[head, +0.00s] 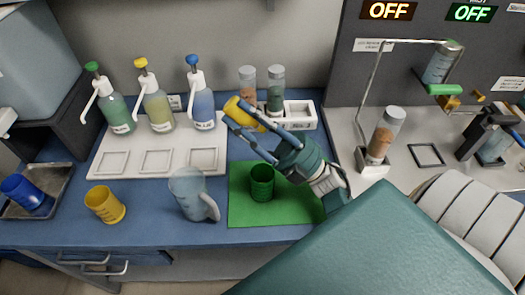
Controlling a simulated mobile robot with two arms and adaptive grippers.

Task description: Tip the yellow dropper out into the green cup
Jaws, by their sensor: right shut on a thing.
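The yellow dropper (234,105) is held in my right gripper (242,116), which is shut on it. Only its rounded yellow end and a strip of its body show; the fingers cover the rest. It appears tilted, and its opening cannot be made out. The green cup (262,184) stands upright on a green mat (243,210), lower in the picture than the dropper. My right gripper reaches in from the right, above and behind the cup. The inside of the cup is dark. My left gripper is not in view.
A clear jug (190,195) stands left of the mat, and a yellow cup (105,205) farther left. Pump bottles (157,105) stand on a white tray (112,162). Two capped vials (275,88) are behind the gripper. A blue cup (28,195) lies at the far left.

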